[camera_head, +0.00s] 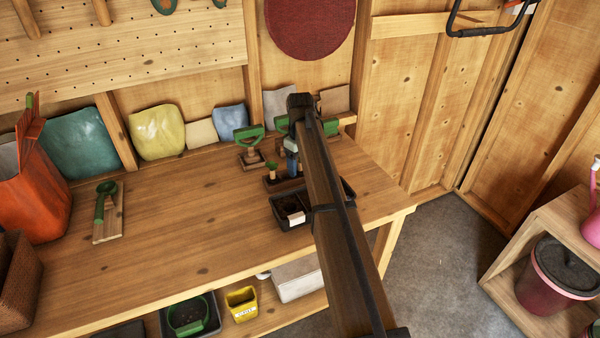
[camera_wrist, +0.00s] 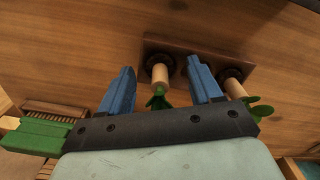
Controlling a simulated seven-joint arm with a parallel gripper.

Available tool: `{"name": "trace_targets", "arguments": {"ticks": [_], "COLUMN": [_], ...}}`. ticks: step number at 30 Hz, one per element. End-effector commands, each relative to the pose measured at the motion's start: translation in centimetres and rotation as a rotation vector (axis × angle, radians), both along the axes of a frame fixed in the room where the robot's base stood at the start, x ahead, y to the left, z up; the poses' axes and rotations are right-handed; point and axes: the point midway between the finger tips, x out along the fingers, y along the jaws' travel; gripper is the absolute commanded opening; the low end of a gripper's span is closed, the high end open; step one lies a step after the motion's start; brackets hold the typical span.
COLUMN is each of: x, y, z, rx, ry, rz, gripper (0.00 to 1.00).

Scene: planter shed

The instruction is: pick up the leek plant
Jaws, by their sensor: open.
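A dark brown wooden holder (camera_wrist: 190,53) with round dark holes shows in the wrist view. A pale cylindrical stem with pointed green leaves (camera_wrist: 161,74) stands in one hole. A second pale stem with rounder green leaves (camera_wrist: 236,88) stands in the hole to its right. I cannot tell for certain which is the leek plant. My gripper (camera_wrist: 160,72) is open, its two blue fingers on either side of the first stem with gaps showing. In the head view my gripper (camera_head: 291,163) is partly hidden by my arm, over the holder, where one green-topped stem (camera_head: 271,167) shows.
Green-handled tools on small bases (camera_head: 250,145) stand behind the holder. A black tray with a white label (camera_head: 287,212) sits in front, near the workbench's (camera_head: 170,235) edge. An orange bag (camera_head: 35,190) and a green scoop on a board (camera_head: 107,212) are left. The bench's middle is clear.

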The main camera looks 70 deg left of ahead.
Motion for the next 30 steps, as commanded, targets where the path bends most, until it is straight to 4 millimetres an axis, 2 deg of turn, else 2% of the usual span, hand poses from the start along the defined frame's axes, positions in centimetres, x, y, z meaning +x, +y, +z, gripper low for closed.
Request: {"name": "trace_targets", "arguments": {"ticks": [7,22,30], "x": [0.00,0.00,0.01], "y": [0.00,0.00,0.01], "z": [-0.29,-0.25,0.01], "rx": [0.000,0.000,0.000], "ry": [0.000,0.000,0.000], "rz": [0.000,0.000,0.000], "gripper": [0.64,0.16,0.16]}}
